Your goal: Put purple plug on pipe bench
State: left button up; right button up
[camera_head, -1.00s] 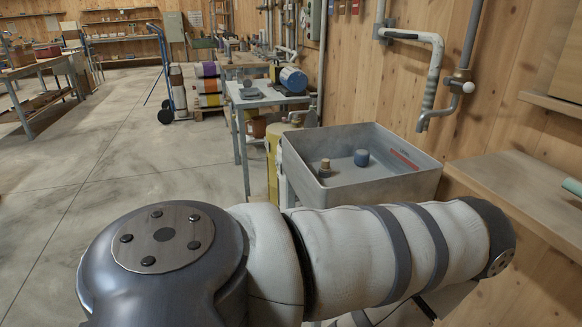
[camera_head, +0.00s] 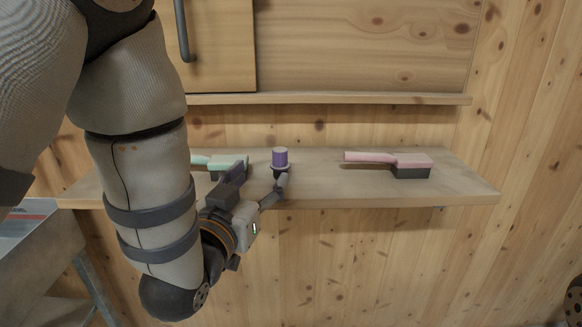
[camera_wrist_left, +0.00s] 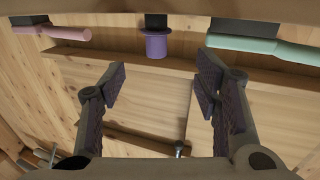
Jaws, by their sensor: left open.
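In the left wrist view the purple plug (camera_wrist_left: 156,44) shows upside down, ahead of the fingertips. My left gripper (camera_head: 258,183) is open at the shelf's front edge, close to the plug. In the left wrist view both fingers of the left gripper (camera_wrist_left: 158,82) are spread apart with nothing between them. My right gripper is not in view. I cannot identify a pipe bench in the current views.
A pink-handled brush (camera_head: 400,163) lies right of the plug, and a mint-green brush (camera_head: 212,162) lies left, partly behind my left gripper. A narrow ledge (camera_head: 340,99) and a cabinet are above.

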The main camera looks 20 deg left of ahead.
aim_at(277, 160)
pick_arm(q)
jog(key=w, duration=1)
jog(key=shift+w+d+f+b, duration=0.1)
jog(key=shift+d+b, duration=0.3)
grip_shut()
